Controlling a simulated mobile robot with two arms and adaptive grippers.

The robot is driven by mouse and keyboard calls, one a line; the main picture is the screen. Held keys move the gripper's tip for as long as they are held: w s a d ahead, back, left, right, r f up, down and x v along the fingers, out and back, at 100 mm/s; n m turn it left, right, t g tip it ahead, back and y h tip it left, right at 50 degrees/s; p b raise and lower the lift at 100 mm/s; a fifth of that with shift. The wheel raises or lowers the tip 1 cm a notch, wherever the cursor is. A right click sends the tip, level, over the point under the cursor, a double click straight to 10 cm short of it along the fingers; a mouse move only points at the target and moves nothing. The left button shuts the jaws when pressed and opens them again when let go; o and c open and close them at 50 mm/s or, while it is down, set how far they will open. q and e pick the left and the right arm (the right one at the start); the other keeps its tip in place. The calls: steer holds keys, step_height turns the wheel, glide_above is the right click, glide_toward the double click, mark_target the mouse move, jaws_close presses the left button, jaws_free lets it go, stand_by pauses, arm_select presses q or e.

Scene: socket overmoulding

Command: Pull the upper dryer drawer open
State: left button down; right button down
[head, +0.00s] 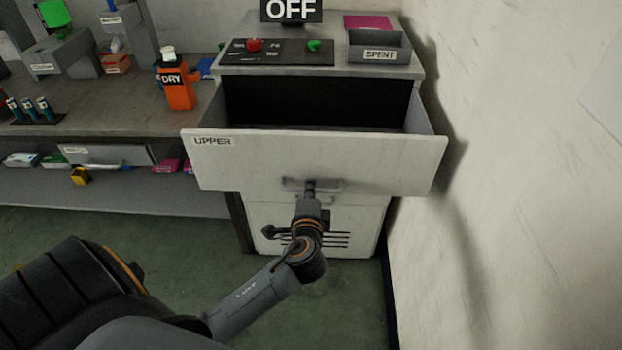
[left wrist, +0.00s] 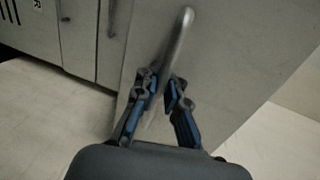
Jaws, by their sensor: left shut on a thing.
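The upper dryer drawer (head: 390,160), a white front labelled UPPER, stands pulled out from the dryer cabinet (head: 415,72) in the head view. Its side walls and dark inside show behind the front. My left gripper (head: 310,187) is at the drawer handle (head: 335,184), a grey bar low on the front. In the left wrist view the blue-padded fingers of my left gripper (left wrist: 163,95) are closed around the handle bar (left wrist: 180,45). The bar stands out from the drawer front (left wrist: 225,75). My right gripper is not in view.
On the cabinet top are a red and green button panel (head: 278,52), a SPENT tray (head: 380,56) and an OFF sign (head: 291,10). An orange DRY bottle (head: 178,88) stands on the bench (head: 110,124) at left. A white wall (head: 530,200) is close on the right.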

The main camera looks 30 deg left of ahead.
arm_select(q)
steer(key=shift+s, duration=0.15)
steer(key=c, duration=1.7)
jaws_free()
steer(key=v, duration=1.2)
steer(key=s+d+f+g+h, duration=0.1)
steer(key=s+f+g+h, duration=0.15)
steer(key=f, duration=0.95)
steer(key=s+d+f+g+h, duration=0.2)
steer(key=s+f, duration=0.1)
steer(key=f, duration=0.8)
steer(key=s+d+f+g+h, duration=0.1)
steer(key=s+f+g+h, duration=0.1)
steer(key=f, duration=1)
steer(key=s+f+n+g+h, duration=0.1)
steer(key=s+f+n, duration=0.3)
steer(key=s+f, duration=0.5)
steer(key=s+a+f+n+g, duration=0.1)
steer(key=s+f+n+g, duration=0.3)
steer(key=s+f, duration=0.5)
steer(key=s+n, duration=0.1)
steer(key=s, duration=0.7)
steer(key=shift+a+f+g+h, duration=0.2)
steer(key=shift+a+g+h, duration=0.05)
steer(key=shift+g+h, duration=0.1)
